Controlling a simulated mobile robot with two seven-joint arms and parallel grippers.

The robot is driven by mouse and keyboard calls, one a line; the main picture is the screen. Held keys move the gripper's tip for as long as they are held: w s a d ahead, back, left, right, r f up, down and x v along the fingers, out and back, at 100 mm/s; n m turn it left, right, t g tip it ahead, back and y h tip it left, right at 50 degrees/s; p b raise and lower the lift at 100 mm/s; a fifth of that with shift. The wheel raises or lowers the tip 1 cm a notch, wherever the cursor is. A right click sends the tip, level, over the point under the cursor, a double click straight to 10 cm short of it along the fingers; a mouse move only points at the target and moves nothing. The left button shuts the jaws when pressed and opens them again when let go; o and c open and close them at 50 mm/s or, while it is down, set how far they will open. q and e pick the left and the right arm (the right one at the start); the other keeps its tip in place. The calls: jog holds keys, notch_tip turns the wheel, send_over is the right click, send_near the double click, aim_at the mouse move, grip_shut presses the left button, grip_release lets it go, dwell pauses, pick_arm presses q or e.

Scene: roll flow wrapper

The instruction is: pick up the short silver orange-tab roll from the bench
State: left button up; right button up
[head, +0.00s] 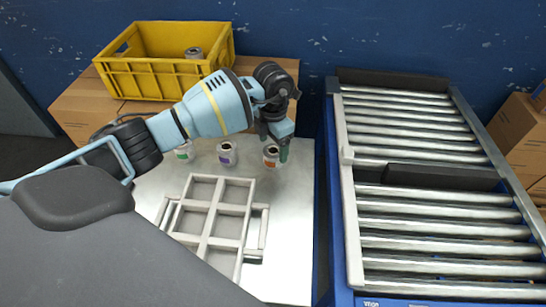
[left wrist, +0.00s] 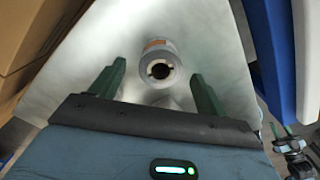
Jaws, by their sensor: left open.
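The short silver roll with an orange tab (head: 271,157) stands on the metal bench (head: 290,220), near its back right part. In the left wrist view the roll (left wrist: 159,62) shows its dark core hole, and its orange tab is at the far edge. My left gripper (head: 280,148) is close above and beside the roll. Its green fingers (left wrist: 158,88) are apart, with the roll lying ahead of the gap between them. Nothing is held. My right gripper is not seen in the head view.
A purple-tab roll (head: 227,154) and a green-tab roll (head: 184,151) stand to the left. A grey divided tray (head: 212,222) lies in front. A yellow crate (head: 150,67) holding a roll sits behind on cardboard boxes. A roller conveyor (head: 430,200) stands right of the bench.

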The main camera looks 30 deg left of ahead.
pick_arm(q)
jog(key=shift+f, duration=0.55)
jog(key=shift+c, duration=0.3)
jog(key=c, duration=1.1)
jog(key=shift+r, duration=0.15)
jog(key=shift+r, duration=0.55)
notch_tip(320, 180, up, 2)
jog(key=shift+r, duration=0.2)
jog(key=d, duration=0.5)
jog(key=s+d+r, duration=0.1)
jog(key=d, duration=0.4)
jog(key=s+d, duration=0.1)
jog(key=d, duration=0.5)
jog(key=shift+r, duration=0.15)
